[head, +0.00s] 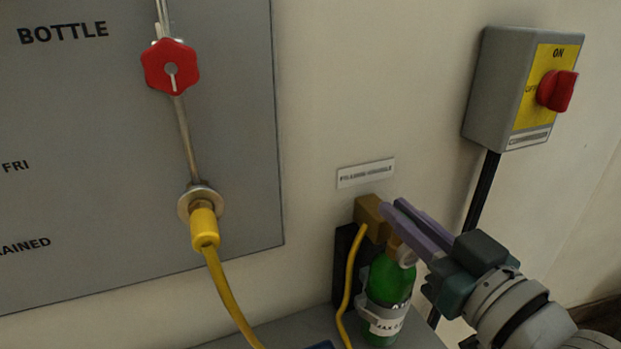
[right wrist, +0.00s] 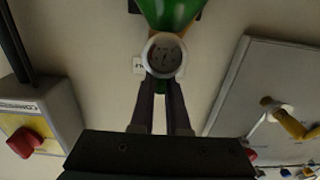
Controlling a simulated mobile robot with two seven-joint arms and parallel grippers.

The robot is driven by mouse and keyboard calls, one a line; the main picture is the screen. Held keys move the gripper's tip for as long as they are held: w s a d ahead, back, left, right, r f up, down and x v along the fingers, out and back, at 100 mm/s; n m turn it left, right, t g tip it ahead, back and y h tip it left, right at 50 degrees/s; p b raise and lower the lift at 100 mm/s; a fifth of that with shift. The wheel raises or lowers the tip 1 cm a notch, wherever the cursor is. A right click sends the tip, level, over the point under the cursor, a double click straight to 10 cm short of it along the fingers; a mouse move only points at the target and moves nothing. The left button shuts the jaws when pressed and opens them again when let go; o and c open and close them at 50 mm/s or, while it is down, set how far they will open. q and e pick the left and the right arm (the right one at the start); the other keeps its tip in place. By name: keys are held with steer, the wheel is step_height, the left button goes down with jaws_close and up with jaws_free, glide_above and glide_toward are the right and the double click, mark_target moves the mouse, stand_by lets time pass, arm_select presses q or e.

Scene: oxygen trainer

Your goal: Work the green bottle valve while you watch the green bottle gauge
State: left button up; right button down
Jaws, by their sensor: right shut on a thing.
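The green bottle (head: 388,283) stands upright on a grey ledge against the wall, with a white label on its front. Its top end also shows in the right wrist view (right wrist: 168,12). My right gripper (head: 392,211) reaches in from the right at the bottle's neck. The fingers hide the valve in the head view. The green bottle gauge (right wrist: 165,57) has a pale round dial facing the wrist camera; its reading is too small to tell. My left gripper is not in view.
A brass block (head: 368,214) with a yellow hose (head: 347,285) sits beside the bottle neck. A grey panel with a red knob (head: 170,67) and a yellow connector (head: 204,227) is at left. A switch box (head: 492,85) with a red switch (head: 556,91) hangs above my right arm.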

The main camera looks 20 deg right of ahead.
steer(key=c, duration=0.9)
jaws_free()
steer(key=s, duration=1)
